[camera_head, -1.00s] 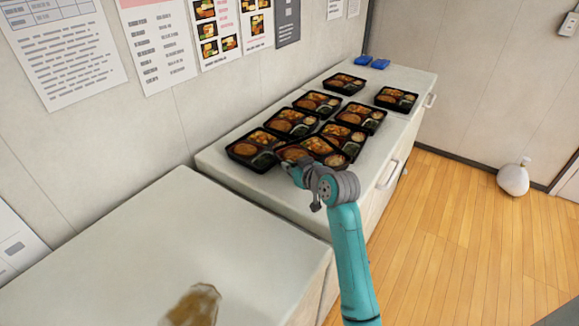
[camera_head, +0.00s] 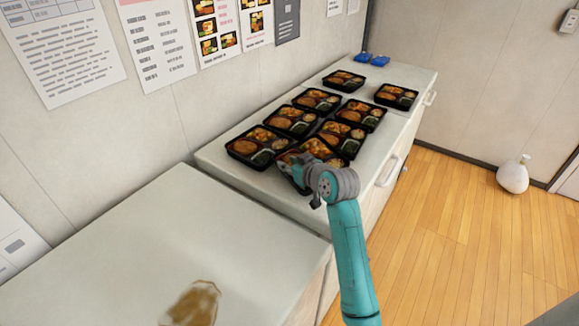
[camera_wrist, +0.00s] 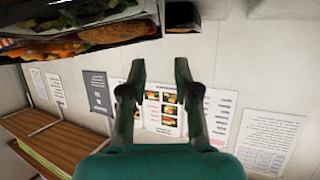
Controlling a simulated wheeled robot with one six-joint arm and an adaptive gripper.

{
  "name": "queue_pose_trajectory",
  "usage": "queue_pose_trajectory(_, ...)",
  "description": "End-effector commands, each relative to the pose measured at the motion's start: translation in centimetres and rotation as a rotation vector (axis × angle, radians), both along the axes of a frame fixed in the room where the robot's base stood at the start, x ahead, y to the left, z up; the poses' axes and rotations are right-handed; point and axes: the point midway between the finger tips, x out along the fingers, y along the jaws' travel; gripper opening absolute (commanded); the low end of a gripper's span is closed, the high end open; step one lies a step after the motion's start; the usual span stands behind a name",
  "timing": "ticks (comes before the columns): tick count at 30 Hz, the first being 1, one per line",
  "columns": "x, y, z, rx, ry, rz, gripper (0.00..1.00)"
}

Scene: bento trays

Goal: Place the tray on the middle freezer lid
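Several black bento trays with food, such as the left one (camera_head: 257,146), lie close together on the middle white freezer lid (camera_head: 222,156). My gripper (camera_head: 297,167) is at the front tray (camera_head: 318,147) and hides part of it. In the wrist view my gripper (camera_wrist: 158,88) has its two fingers apart, with only the wall and posters visible between them. A tray (camera_wrist: 85,42) fills the upper left there, close to the left finger. Contact between finger and tray cannot be told.
Two more trays (camera_head: 396,96) and blue items (camera_head: 371,60) are on the far lid (camera_head: 415,78). The near white top (camera_head: 150,235) holds only a brown patch (camera_head: 192,303). A white bag (camera_head: 513,176) sits on the wooden floor.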

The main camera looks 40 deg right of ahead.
Motion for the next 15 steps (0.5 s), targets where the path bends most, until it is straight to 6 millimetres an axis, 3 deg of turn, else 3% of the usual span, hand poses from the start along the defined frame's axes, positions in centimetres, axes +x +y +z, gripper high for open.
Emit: queue_pose_trajectory(15, -9.0, 0.5, 3.8, -0.001, -0.002, -0.003, 0.31)
